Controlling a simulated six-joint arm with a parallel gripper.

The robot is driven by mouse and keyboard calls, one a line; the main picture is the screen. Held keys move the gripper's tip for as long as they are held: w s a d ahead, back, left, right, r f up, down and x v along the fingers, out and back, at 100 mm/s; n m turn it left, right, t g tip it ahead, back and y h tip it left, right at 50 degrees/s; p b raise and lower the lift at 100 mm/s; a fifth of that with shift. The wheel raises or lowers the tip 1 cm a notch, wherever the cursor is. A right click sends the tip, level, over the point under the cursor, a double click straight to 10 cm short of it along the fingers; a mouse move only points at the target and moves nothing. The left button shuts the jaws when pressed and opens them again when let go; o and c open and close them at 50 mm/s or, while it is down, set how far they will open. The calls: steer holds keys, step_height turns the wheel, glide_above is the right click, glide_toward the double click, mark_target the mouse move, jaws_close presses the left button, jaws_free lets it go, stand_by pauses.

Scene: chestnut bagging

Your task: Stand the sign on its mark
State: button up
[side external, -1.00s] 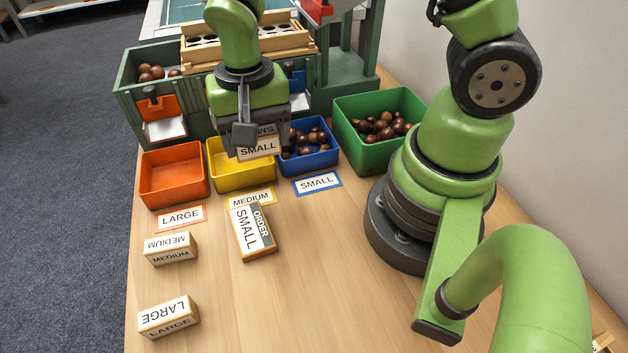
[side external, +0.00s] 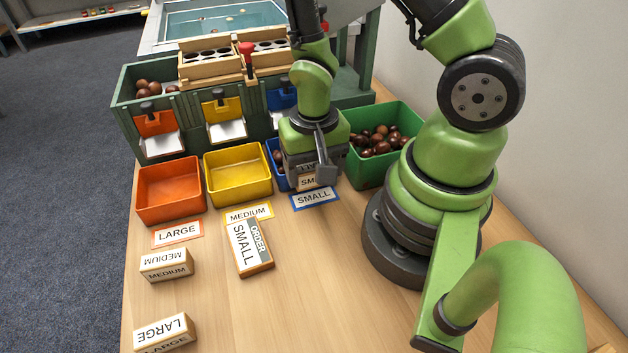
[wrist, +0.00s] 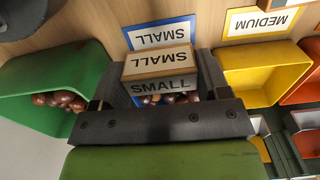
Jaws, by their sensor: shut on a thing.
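My gripper (side external: 314,170) is shut on the small sign (side external: 307,183), a wooden block with white SMALL faces. In the wrist view the sign (wrist: 160,62) sits between the two dark fingers (wrist: 161,78). The mark, a blue-bordered SMALL card (side external: 314,198), lies flat on the table in front of the blue bin (side external: 272,153). In the wrist view the sign overlaps the near edge of the mark (wrist: 160,34), most of which shows. The gap between sign and table cannot be told. My gripper hides much of the blue bin.
The green bin of chestnuts (side external: 358,172) stands close right of my gripper, the yellow bin (side external: 238,190) left. Table between order block and my base is clear.

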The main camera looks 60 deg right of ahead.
steer(key=shift+f, duration=1.7)
steer(key=shift+f, duration=0.1)
steer(key=o, duration=0.9)
step_height(320, 180, up, 12)
steer(key=shift+r, duration=0.1)
step_height(320, 180, up, 11)
steer(key=a+n+t, duration=0.2)
steer(key=t, duration=0.2)
step_height(320, 180, up, 7)
steer(key=n+t+y, duration=0.2)
steer(key=n+t, duration=0.1)
glide_above(314, 183)
steer(key=s+a, duration=0.3)
steer(key=s, duration=0.1)
steer(key=shift+d, duration=0.15)
